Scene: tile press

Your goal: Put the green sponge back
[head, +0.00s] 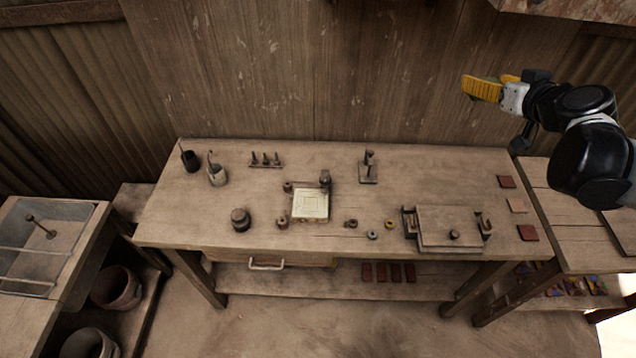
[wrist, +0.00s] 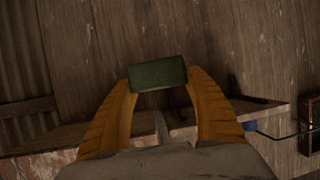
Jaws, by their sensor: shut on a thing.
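The green sponge (wrist: 158,75) is a dark green block held between the yellow fingertips of my gripper (wrist: 158,80) in the wrist view. My gripper (head: 482,88) is shut on it and is raised at the upper right in the head view, in front of the plank wall and above the workbench. In the head view the sponge is mostly hidden by the fingers. Behind the sponge in the wrist view are wooden wall boards and a shelf edge.
The workbench (head: 330,160) carries a pale tile in a frame (head: 310,204), a wooden press block (head: 450,226), small pots and loose coloured tiles (head: 528,233). A sink (head: 45,233) stands at the left and a side table (head: 570,215) at the right. The bench's back middle is fairly clear.

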